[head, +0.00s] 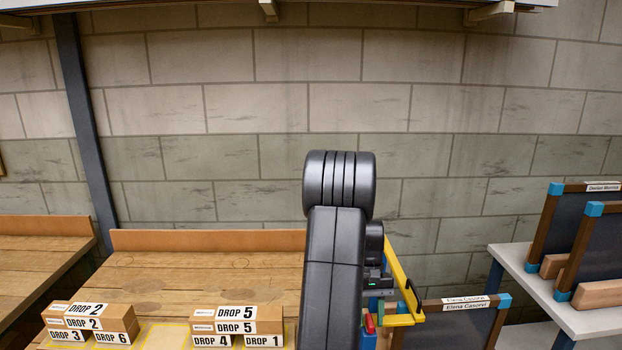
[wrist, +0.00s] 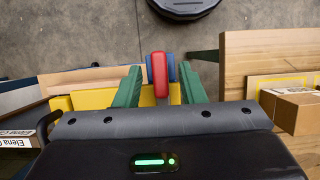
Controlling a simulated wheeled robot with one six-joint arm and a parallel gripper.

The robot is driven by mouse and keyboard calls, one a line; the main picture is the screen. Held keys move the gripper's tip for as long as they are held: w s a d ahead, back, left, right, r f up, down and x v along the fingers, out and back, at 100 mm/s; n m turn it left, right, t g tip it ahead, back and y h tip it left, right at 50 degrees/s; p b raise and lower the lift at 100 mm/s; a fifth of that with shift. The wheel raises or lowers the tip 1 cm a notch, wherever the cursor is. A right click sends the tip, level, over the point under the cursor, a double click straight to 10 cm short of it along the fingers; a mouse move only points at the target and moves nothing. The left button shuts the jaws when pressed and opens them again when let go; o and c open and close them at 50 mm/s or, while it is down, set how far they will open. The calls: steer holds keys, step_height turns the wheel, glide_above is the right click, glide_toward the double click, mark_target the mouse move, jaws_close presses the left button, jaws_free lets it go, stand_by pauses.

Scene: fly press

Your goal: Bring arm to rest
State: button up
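My dark arm (head: 337,260) stands raised in the middle of the head view. My gripper (wrist: 160,66) shows two green fingers in the wrist view, spread apart. A red piece with blue behind it (wrist: 160,75) shows between the fingers, with gaps on both sides; I cannot tell how far beyond them it lies. In the head view the gripper is mostly hidden behind the arm.
A wooden bench (head: 200,285) carries cartons marked DROP (head: 238,318). A yellow bracket (head: 402,285) stands close beside the gripper. Framed dark panels stand on a grey table (head: 540,285) at right. A carton (wrist: 292,108) shows in the wrist view.

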steer(key=b+v, duration=0.2)
steer(key=v, duration=1.1)
steer(key=p+x, duration=0.2)
steer(key=x, duration=1)
steer(key=shift+s+f, duration=0.2)
steer(key=shift+f, duration=0.35)
steer(key=n, duration=0.2)
steer(key=n+h+b, duration=0.1)
steer(key=n+h, duration=0.1)
steer(key=n, duration=0.1)
steer(key=shift+s+a+n+t, duration=0.1)
steer(key=shift+a+n+t, duration=0.2)
steer(key=shift+t, duration=0.1)
steer(key=shift+r+n+h+b, duration=0.1)
steer(key=shift+n+h+b, duration=0.25)
steer(key=shift+n, duration=0.35)
steer(key=shift+r, duration=0.1)
